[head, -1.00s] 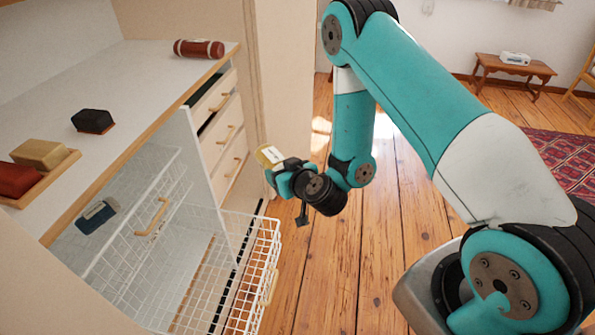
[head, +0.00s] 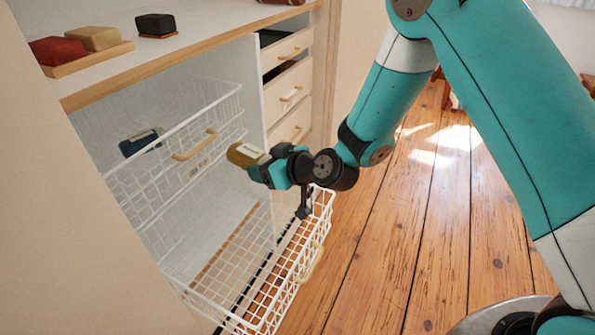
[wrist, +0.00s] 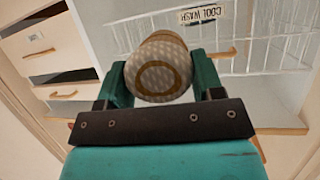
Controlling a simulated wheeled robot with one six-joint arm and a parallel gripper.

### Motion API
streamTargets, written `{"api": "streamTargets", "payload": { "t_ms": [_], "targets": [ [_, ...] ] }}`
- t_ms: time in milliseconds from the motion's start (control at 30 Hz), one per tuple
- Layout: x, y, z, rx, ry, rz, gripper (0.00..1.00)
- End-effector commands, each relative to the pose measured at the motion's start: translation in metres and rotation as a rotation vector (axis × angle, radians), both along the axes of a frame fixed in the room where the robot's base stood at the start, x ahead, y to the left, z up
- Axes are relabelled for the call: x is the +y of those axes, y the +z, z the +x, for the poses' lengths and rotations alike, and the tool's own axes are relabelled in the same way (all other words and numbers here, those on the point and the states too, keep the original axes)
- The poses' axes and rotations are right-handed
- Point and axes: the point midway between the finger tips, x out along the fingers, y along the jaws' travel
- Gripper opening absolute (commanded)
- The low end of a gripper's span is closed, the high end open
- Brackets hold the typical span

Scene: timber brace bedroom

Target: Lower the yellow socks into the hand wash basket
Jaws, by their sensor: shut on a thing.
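The yellow socks are a rolled bundle (head: 245,155) with a pale band, and they show end-on in the wrist view (wrist: 160,68). My gripper (head: 265,167) is shut on them, its two fingers on either side in the wrist view. It holds them in the air, right of the upper basket's handle and above the lower basket's height. The lower wire basket (head: 318,236) is pulled out with its top open; no readable label shows on it. I cannot tell for certain which is the hand wash basket.
A dark blue bundle (head: 140,143) lies in the upper basket. Red (head: 57,50), tan (head: 93,38) and black (head: 156,25) bundles sit on the countertop. Drawers (head: 290,87) stand right of the baskets, the upper ones slightly open. Open wood floor (head: 400,250) lies to the right.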

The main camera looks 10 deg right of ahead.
Motion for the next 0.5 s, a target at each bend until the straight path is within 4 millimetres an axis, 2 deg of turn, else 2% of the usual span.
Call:
{"api": "streamTargets", "payload": {
  "t_ms": [33,200,367,500],
  "targets": [
    [0.010,-0.014,-0.002,-0.006,0.035,0.000,0.24],
    [0.035,-0.022,-0.009,-0.016,0.127,-0.007,0.24],
    [0.046,-0.023,-0.014,-0.019,0.169,-0.011,0.24],
    [0.048,-0.033,-0.015,-0.019,0.178,-0.012,0.24]
  ]
}}
